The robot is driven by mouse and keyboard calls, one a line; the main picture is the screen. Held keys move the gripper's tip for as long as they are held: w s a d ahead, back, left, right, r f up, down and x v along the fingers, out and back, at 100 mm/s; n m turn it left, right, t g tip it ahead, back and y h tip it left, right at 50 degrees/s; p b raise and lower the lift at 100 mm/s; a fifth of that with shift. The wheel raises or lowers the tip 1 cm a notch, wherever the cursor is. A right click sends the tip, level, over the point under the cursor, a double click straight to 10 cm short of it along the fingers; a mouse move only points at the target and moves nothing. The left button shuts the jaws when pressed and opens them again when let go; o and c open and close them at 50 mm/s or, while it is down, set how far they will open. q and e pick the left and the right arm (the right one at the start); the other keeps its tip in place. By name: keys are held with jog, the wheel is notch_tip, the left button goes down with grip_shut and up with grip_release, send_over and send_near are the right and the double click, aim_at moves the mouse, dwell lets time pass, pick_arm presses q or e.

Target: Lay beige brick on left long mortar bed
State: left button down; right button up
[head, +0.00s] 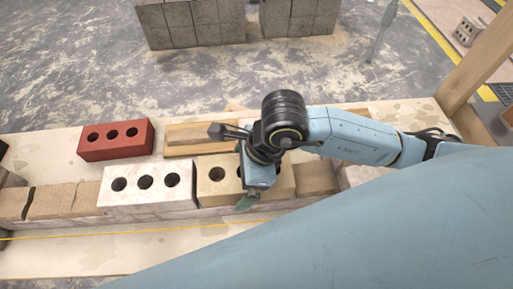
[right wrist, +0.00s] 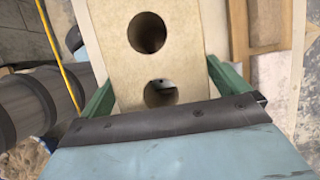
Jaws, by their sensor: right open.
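The beige brick (head: 208,197) has round holes through its top and sits in the row on the low wall, directly right of a white brick (head: 131,196). My right gripper (head: 250,182) is over its middle, hiding part of the top. In the right wrist view the green fingers (right wrist: 159,74) stand open on either side of the beige brick (right wrist: 150,68), apart at the tips. Sandy-brown beds lie along the wall, a longer one at left (head: 52,200) and a short one at right (head: 316,178). My left gripper is not in view.
A red brick (head: 116,140) with three holes lies behind the white brick. A shallow wooden frame (head: 195,136) lies behind the beige brick. A yellow string (head: 150,231) runs along the wall's near side. Grey block stacks (head: 190,22) stand on the floor beyond; a wooden post (head: 476,62) rises at right.

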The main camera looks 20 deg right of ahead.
jog(key=shift+d+r, duration=0.1)
jog(key=shift+r, duration=0.25)
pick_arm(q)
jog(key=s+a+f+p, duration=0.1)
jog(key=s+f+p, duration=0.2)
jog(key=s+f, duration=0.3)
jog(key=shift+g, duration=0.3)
pick_arm(e)
jog(key=v, duration=1.2)
jog(key=shift+d+r, duration=0.15)
jog(key=shift+r, duration=0.25)
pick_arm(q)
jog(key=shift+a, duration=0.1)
